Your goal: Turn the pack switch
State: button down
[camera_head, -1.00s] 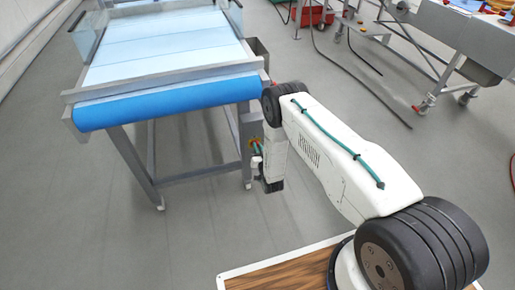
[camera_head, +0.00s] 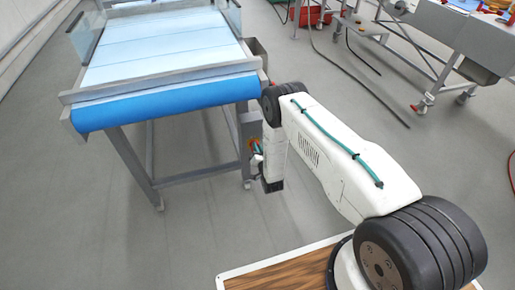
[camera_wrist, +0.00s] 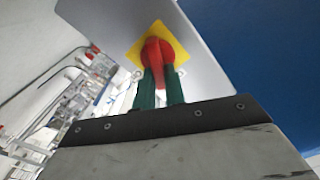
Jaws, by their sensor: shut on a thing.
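The pack switch (camera_wrist: 155,50) is a red rotary knob on a yellow square plate (camera_wrist: 181,50), fixed to a light grey box (camera_wrist: 205,75). In the wrist view the green fingers of my gripper (camera_wrist: 160,85) are shut on the knob's red handle, one on each side. In the head view the switch shows only as a small orange spot (camera_head: 252,146) on the post by the conveyor's right front corner, with my gripper (camera_head: 258,151) against it. My arm and wrist hide part of it there.
The conveyor (camera_head: 165,60) with a blue front roller (camera_head: 165,105) stands just left of my arm on grey legs. Another metal machine (camera_head: 450,40) stands at the back right. A dark hose (camera_head: 365,85) lies on the floor. The floor at front left is clear.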

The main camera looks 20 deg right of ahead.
jog(key=c, duration=1.5)
grip_release()
jog(key=shift+o, duration=0.2)
jog(key=s, duration=0.7)
jog(key=shift+s, duration=0.4)
